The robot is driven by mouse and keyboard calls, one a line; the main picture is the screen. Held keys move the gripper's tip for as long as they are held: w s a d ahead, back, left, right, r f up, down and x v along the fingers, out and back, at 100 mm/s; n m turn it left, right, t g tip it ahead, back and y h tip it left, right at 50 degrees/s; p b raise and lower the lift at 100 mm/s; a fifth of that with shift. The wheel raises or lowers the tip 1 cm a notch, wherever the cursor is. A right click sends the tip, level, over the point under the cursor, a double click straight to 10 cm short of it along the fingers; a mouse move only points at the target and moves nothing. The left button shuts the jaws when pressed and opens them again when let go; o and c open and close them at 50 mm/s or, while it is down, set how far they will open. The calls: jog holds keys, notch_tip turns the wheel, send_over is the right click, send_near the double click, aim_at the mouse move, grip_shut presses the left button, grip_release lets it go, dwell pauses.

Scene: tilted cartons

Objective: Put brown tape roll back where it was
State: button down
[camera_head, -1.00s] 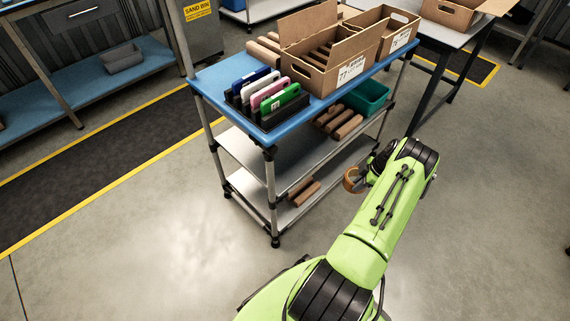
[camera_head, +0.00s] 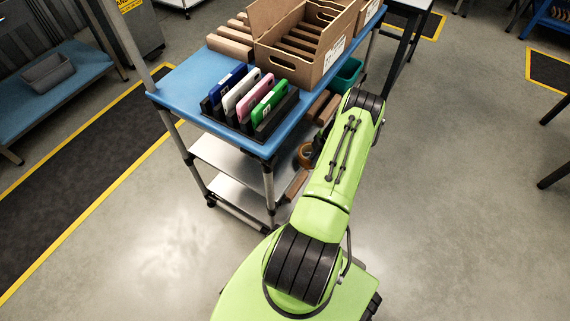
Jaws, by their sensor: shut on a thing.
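The brown tape roll (camera_head: 305,155) shows as a ring just left of the end of my green arm, beside the cart's right side, near the height of the middle shelf. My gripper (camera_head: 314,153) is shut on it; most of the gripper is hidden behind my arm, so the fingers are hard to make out. The cart (camera_head: 178,82) has a blue top and grey lower shelves. I cannot tell whether the roll is over the middle shelf or still outside its edge.
On the cart top stand a black rack (camera_head: 262,128) with several coloured cases and an open carton (camera_head: 325,75) holding brown bars. Brown blocks (camera_head: 318,104) and a teal bin (camera_head: 347,75) sit on the shelf below.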

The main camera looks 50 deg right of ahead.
jog(key=w+a, duration=0.4)
jog(key=a, duration=0.1)
jog(key=shift+w, duration=0.25)
jog(key=w+a, duration=0.2)
jog(key=shift+a+b, duration=0.35)
jog(key=shift+b, duration=0.05)
jog(key=shift+w+f+b, duration=0.1)
jog(key=shift+f+b, duration=0.35)
jog(key=shift+f, duration=0.3)
jog(key=shift+f, duration=0.15)
jog(key=c, duration=1.1)
grip_release()
jog(key=shift+c, duration=0.2)
jog(key=p+v, duration=0.3)
jog(key=v, duration=0.9)
